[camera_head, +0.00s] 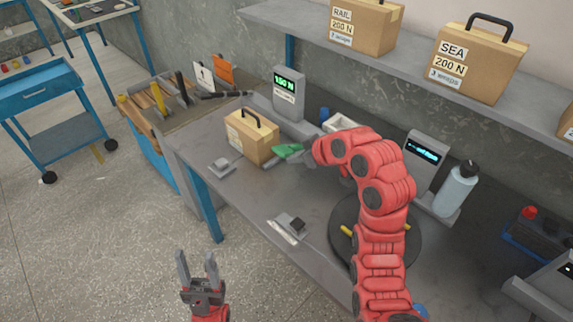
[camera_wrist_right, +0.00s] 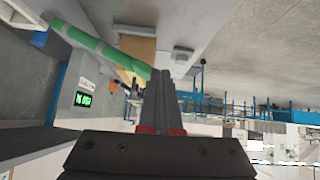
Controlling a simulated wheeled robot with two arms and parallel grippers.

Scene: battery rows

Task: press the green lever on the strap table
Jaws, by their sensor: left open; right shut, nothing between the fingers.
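The green lever (camera_head: 287,151) stands out over the grey strap table (camera_head: 262,185), beside a cardboard box (camera_head: 247,138) with a black handle. It also shows in the right wrist view as a long green bar (camera_wrist_right: 98,44). My right gripper (camera_head: 304,157) is shut and empty at the lever, partly hidden by its red arm. In the wrist view its fingertips (camera_wrist_right: 163,74) overlap the lever's near end; I cannot tell whether they touch. My left gripper (camera_head: 197,262) is open and empty, low in front of the table.
A grey post with a green display (camera_head: 288,92) stands behind the box. A small grey block (camera_head: 222,166) and a dark switch plate (camera_head: 291,224) lie near the front edge. A shelf (camera_head: 400,63) overhangs the back.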

